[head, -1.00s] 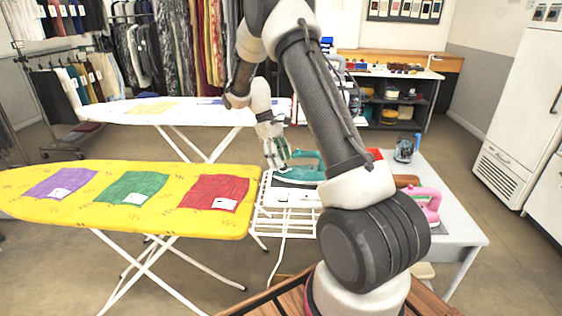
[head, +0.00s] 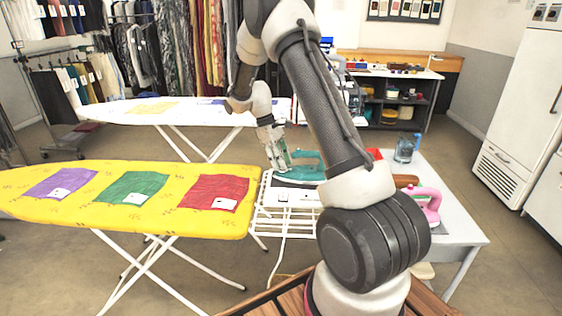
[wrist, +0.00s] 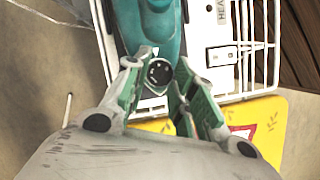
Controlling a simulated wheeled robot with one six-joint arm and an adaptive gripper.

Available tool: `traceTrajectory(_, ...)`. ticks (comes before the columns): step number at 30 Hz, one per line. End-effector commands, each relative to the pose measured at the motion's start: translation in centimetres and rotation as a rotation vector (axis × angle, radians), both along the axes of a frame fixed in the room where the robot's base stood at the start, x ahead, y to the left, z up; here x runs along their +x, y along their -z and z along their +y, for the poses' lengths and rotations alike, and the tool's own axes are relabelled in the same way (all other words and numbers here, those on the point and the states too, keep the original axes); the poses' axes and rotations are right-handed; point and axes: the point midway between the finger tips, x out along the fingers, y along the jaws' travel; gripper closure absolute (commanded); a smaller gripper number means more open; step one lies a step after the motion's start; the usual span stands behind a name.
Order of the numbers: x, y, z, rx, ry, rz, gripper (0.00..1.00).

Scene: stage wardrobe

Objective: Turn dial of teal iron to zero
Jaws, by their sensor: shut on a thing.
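The teal iron (head: 300,172) rests on the white wire rack (head: 289,222) at the right end of the yellow ironing board. In the wrist view the teal iron (wrist: 150,25) runs up from the middle, with its round black dial (wrist: 159,73) facing the camera. My gripper (head: 281,166) is at the left end of the iron in the head view. In the wrist view its green-padded fingers (wrist: 159,76) stand on either side of the dial, closed on it. The fingertips hide the dial's edges, and its setting is too small to read.
The yellow ironing board (head: 100,210) with purple, green and red cloths stands at left. A pink iron (head: 428,203) and a clear jug (head: 405,148) sit on the grey table (head: 450,225) at right. A white ironing board (head: 110,113) stands behind.

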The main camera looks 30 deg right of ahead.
Motion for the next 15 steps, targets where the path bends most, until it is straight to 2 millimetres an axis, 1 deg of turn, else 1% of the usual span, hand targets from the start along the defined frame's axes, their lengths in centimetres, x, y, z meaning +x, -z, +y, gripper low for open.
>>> traceTrajectory(8,-0.13,-0.06,0.14,0.000,-0.159,0.000,0.98)
traceTrajectory(15,-0.30,-0.06,0.30,0.000,-0.380,0.000,0.98)
